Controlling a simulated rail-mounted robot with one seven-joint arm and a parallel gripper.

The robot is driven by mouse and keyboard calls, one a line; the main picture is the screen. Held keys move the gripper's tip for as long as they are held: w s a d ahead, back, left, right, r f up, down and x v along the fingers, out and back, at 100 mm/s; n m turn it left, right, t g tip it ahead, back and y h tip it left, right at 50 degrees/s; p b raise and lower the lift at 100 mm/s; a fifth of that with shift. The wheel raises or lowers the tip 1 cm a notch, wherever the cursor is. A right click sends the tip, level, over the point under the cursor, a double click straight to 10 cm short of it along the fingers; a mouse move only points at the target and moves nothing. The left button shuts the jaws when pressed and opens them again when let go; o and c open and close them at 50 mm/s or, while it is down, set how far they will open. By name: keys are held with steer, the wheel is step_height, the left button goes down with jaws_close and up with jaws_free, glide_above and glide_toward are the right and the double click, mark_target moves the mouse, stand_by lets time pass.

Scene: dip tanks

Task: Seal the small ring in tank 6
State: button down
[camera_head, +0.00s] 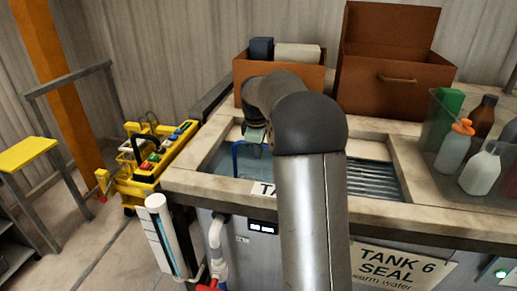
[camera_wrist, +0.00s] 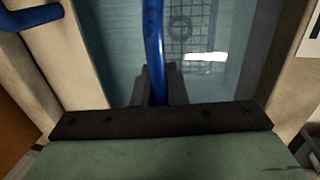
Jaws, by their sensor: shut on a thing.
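My gripper (camera_wrist: 157,88) is shut on a blue bar-like handle (camera_wrist: 153,40), which runs up between its two dark fingers in the wrist view. Below in the water lies a wire mesh basket (camera_wrist: 185,12), with a small dark ring shape (camera_wrist: 180,28) against it. In the head view my gripper (camera_head: 255,134) is over the left tank (camera_head: 226,158), and the blue handle (camera_head: 237,155) shows there. Tank 6 (camera_head: 372,178), to the right behind my arm, has a "TANK 6 SEAL warm water" sign (camera_head: 395,266) below it. My arm hides much of both tanks.
Brown boxes (camera_head: 395,85) stand behind the tanks. A clear bin with bottles (camera_head: 454,148) is at the right. A yellow cart (camera_head: 150,165) stands left of the bench. Another blue bar (camera_wrist: 30,16) shows at the wrist view's upper left. Pale tank rims border the water.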

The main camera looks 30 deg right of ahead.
steer(key=shift+w+a+p, duration=0.55)
steer(key=shift+w+a, duration=0.15)
steer(key=shift+a, duration=0.1)
steer(key=shift+d, duration=0.1)
stand_by(0.3)
steer(key=shift+p, duration=0.5)
stand_by(1.1)
